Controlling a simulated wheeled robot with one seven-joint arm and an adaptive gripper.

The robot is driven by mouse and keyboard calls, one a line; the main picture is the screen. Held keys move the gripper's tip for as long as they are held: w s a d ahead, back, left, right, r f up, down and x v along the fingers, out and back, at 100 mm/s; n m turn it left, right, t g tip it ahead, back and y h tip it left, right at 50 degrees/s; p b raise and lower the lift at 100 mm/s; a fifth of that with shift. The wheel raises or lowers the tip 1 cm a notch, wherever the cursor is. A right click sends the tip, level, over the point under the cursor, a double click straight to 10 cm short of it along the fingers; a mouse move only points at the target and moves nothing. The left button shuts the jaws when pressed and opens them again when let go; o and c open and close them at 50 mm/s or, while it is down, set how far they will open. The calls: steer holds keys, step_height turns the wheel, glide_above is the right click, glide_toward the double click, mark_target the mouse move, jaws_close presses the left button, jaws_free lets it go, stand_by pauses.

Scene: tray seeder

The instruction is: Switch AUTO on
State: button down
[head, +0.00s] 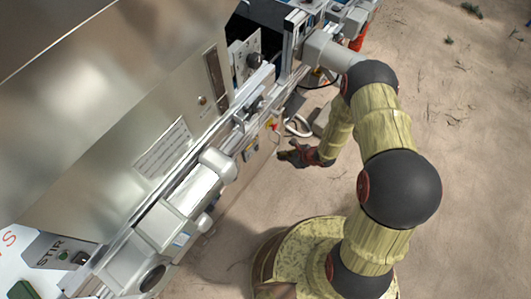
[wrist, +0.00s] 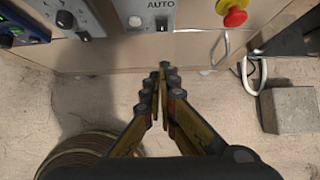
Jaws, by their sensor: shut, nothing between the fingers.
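The AUTO panel (wrist: 150,17) is a light grey plate at the top middle of the wrist view, cut by the picture's upper edge. It bears the word AUTO and a round whitish button or lamp (wrist: 135,21); I cannot tell which part is the switch itself. My gripper (wrist: 160,76) is shut and empty, its fingertips in front of the machine's beige side, below the panel in the picture and apart from it. In the head view my gripper (head: 286,155) is beside the machine's lower front, and the AUTO label cannot be made out there.
A red mushroom button on a yellow base (wrist: 235,15) is right of the panel, with a metal handle (wrist: 219,48) below. Left are a dark knob (wrist: 65,18) and a blue-framed unit (wrist: 20,28). A grey block (wrist: 290,110) lies on the sandy ground at right.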

mark_target(257, 148)
stand_by(0.3)
steer(key=w+a+r+b+x, duration=0.1)
steer(key=b+x, duration=0.3)
steer(key=x, duration=0.8)
steer(key=shift+w+a, duration=0.35)
steer(key=shift+a, duration=0.2)
steer(key=shift+b, duration=0.3)
steer(key=shift+w+a+f+b, duration=0.2)
steer(key=shift+a+b, duration=0.1)
steer(key=shift+b, duration=0.1)
steer(key=shift+r, duration=0.25)
